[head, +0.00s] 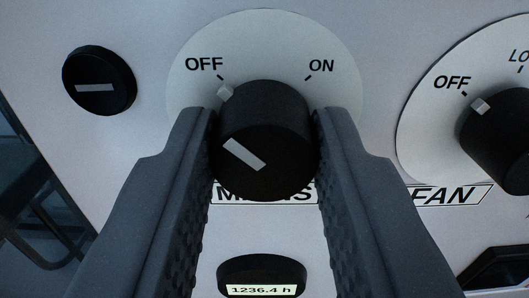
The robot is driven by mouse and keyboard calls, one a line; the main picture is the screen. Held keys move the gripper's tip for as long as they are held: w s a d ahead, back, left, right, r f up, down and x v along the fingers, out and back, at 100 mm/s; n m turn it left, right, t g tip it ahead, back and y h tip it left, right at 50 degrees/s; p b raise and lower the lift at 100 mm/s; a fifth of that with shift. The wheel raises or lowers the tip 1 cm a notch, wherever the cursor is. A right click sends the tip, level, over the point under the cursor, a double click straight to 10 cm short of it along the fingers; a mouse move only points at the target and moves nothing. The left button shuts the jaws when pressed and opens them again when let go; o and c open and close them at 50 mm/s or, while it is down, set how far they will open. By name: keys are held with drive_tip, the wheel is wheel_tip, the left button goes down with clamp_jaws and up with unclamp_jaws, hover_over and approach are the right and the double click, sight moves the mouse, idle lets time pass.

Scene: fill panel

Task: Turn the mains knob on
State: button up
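The black mains knob (262,140) stands on a round white dial plate (285,45) marked OFF at upper left and ON at upper right. The white pointer mark at its base and the white bar on its face both point toward OFF. A label under it, partly hidden, reads as MAINS (265,194). My gripper (264,125) has one finger on each side of the knob. The fingers stand apart and look close to or touching its sides. I cannot tell whether they press on it.
A second black knob (505,140) with a FAN label (443,195) is at the right, its pointer at OFF. A small black round fitting (99,80) is at upper left. An hour meter (262,275) reading 1236.4 h sits below. A dark opening lies at the left edge.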

drive_tip(key=shift+m, duration=0.3)
drive_tip(key=m+b, duration=0.2)
drive_tip(key=m, duration=0.1)
drive_tip(key=shift+f+b, duration=0.25)
drive_tip(key=shift+b, duration=0.15)
drive_tip(key=m+b, duration=0.2)
drive_tip(key=m, duration=0.3)
drive_tip(key=shift+b, duration=0.35)
drive_tip(key=m+b, duration=0.2)
drive_tip(key=m, duration=0.2)
drive_tip(key=shift+m+b, duration=0.3)
drive_tip(key=shift+b, duration=0.1)
drive_tip(key=m+b, duration=0.2)
drive_tip(key=m, duration=0.2)
drive_tip(key=shift+m+b, duration=0.3)
drive_tip(key=shift+b, duration=0.05)
drive_tip(key=shift+r, duration=0.1)
drive_tip(key=o, duration=1)
drive_tip(key=shift+s+r, duration=0.1)
